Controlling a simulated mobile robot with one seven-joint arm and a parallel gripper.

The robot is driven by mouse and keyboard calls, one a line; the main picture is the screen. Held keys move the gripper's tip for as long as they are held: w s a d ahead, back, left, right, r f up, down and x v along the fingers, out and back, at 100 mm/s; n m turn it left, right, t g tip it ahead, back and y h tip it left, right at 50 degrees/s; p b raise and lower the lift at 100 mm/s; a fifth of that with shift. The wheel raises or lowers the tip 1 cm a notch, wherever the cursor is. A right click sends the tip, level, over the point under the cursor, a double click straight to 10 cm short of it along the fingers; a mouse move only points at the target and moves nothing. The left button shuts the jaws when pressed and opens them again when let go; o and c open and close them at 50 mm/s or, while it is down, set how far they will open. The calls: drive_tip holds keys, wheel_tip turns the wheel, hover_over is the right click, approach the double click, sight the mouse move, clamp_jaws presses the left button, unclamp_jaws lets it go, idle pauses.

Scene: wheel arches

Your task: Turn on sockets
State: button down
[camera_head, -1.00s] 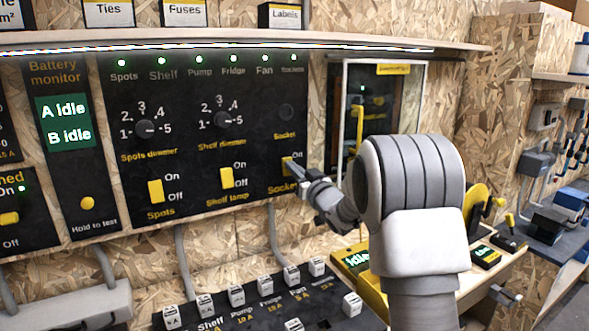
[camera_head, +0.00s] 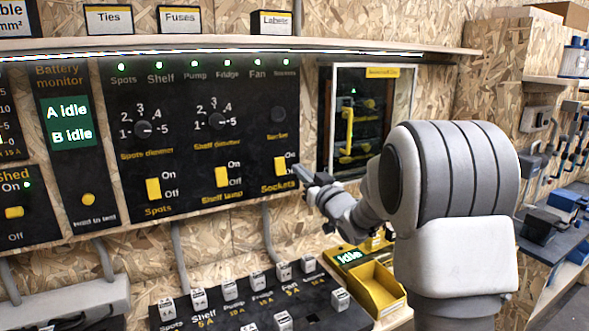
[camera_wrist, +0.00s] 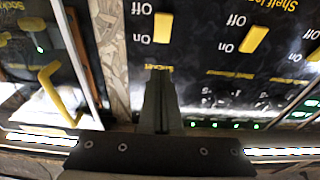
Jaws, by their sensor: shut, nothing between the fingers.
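The yellow sockets switch (camera_head: 280,165) sits at the lower right of the black panel (camera_head: 185,110), above the Sockets label. "On" is printed beside its upper part. Its exact tilt is too small to tell. The green sockets lamp (camera_head: 286,62) at the top of the panel is lit. My gripper (camera_head: 299,172) is shut and empty, just right of the switch's lower part. In the wrist view its closed fingers (camera_wrist: 159,78) point toward the sockets switch (camera_wrist: 163,27), with a visible gap in the picture. Contact cannot be judged in the head view.
The shelf lamp switch (camera_head: 222,177) and spots switch (camera_head: 153,189) are to the left. A glass-fronted cabinet (camera_head: 370,120) with a yellow handle is to the right. A fuse board (camera_head: 262,303) and yellow bin (camera_head: 378,290) lie below. A shelf (camera_head: 240,45) runs above.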

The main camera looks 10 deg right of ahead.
drive_tip(key=shift+s+d+r, duration=0.15)
drive_tip(key=shift+s+d, duration=0.1)
drive_tip(key=shift+s, duration=0.55)
drive_tip(key=shift+s+d+r, duration=0.15)
drive_tip(key=shift+s+d, duration=0.15)
drive_tip(key=shift+s, duration=0.45)
drive_tip(key=shift+s+d+r, duration=0.15)
drive_tip(key=shift+s+d, duration=0.1)
drive_tip(key=shift+s, duration=0.55)
drive_tip(key=s+d+m+g+h, duration=0.1)
drive_tip(key=s+m+g+h, duration=0.1)
drive_tip(key=s+g+h, duration=0.3)
drive_tip(key=s+d+m+h, duration=0.2)
drive_tip(key=s, duration=0.6)
drive_tip(key=s+a+f+g, duration=0.2)
drive_tip(key=s+g, duration=0.1)
drive_tip(key=s, duration=0.5)
drive_tip(key=s+a+f+g, duration=0.1)
drive_tip(key=s+f+g, duration=0.15)
drive_tip(key=s, duration=0.55)
drive_tip(key=s+a+f+g, duration=0.2)
drive_tip(key=s+f, duration=0.1)
drive_tip(key=s, duration=0.5)
wheel_tip(320, 180, up, 17)
drive_tip(key=y+p, duration=0.1)
drive_tip(key=p, duration=1.6)
drive_tip(key=shift+s+p, duration=0.35)
drive_tip(key=shift+s, duration=0.05)
drive_tip(key=shift+d+g, duration=0.1)
drive_tip(key=shift+g, duration=0.15)
